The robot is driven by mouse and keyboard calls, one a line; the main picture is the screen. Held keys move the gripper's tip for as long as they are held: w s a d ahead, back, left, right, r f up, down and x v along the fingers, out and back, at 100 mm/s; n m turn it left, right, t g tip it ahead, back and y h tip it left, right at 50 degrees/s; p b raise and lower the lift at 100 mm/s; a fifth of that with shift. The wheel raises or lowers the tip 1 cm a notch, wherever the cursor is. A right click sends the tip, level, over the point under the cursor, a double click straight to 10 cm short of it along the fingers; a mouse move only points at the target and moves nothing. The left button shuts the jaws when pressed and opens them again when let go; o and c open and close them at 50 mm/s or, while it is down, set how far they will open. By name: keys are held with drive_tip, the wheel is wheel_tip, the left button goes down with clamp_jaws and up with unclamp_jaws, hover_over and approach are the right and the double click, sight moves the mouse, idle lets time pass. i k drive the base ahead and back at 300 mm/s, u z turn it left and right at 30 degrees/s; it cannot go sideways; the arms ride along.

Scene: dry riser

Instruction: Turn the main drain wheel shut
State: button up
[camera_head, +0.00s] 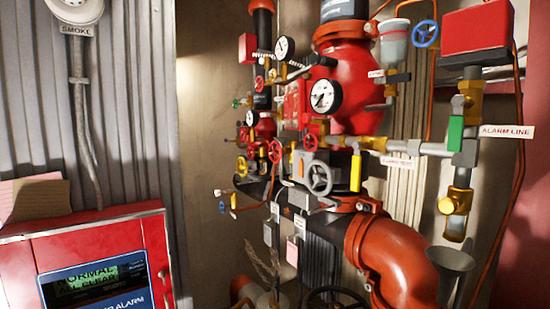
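A valve assembly of red and orange pipes stands against the wall. A grey spoked handwheel (319,178) sits low on its front, beside a yellow lever (356,172). A red handwheel (275,151) is to its left, and a blue handwheel (426,33) is at the upper right. A dark wheel (338,292) is cut off by the bottom edge. No readable label marks any of these as the main drain wheel, so I cannot tell which it is or how far it is turned. My gripper is not in view.
A red alarm panel (105,235) with a green display stands at lower left. Gauges (325,97), thin pipes and hanging tags crowd the assembly. A large orange elbow pipe (400,260) and a grey funnel (450,262) are at lower right. Bare wall (205,130) shows left of the valves.

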sight(274, 152)
drive_tip(key=u, duration=0.6)
drive_tip(key=i, duration=0.6)
drive_tip(key=u, duration=0.4)
